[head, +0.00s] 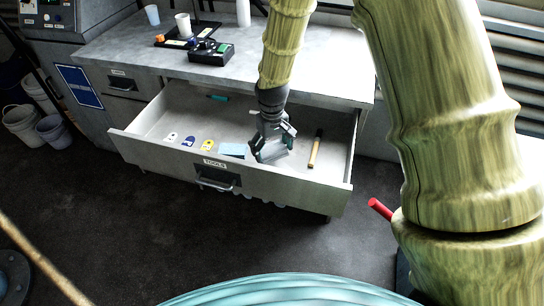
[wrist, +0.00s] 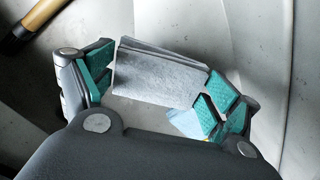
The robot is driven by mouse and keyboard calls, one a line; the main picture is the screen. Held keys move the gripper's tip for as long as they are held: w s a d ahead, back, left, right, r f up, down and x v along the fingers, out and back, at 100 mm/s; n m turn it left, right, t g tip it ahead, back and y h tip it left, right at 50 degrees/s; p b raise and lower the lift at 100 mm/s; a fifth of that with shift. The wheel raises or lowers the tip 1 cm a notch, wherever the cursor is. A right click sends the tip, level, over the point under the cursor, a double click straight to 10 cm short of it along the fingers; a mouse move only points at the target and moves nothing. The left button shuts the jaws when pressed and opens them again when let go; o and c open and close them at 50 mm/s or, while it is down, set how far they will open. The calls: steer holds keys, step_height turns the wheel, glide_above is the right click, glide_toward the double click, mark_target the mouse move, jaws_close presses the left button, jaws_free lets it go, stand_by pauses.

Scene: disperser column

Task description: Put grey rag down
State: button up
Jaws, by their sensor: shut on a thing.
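The grey rag (wrist: 158,76) is a folded grey cloth held between the teal pads of my gripper (wrist: 155,88) in the wrist view. In the head view my gripper (head: 272,148) reaches down into the open drawer (head: 150,147) labelled TOOLS, and the rag (head: 273,150) shows at its fingertips. I cannot tell whether the rag touches the drawer floor. A light blue cloth (head: 233,150) lies just left of my gripper in the drawer, and part of it shows below the rag in the wrist view (wrist: 186,122).
A wooden-handled tool (head: 315,150) lies in the drawer right of my gripper. Several small tags (head: 189,141) lie to the left, and a teal item (head: 217,98) at the back. The counter (head: 330,65) overhangs behind, holding cups and a black box (head: 211,52). The drawer's back middle is free.

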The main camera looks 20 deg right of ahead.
mark_target(272, 157)
steer(key=shift+f, duration=2.1)
steer(key=shift+f, duration=0.15)
steer(key=o, duration=1)
steer(key=shift+o, duration=0.2)
step_height(272, 157, up, 12)
steer(key=shift+r+b, duration=0.2)
steer(key=shift+b, duration=0.15)
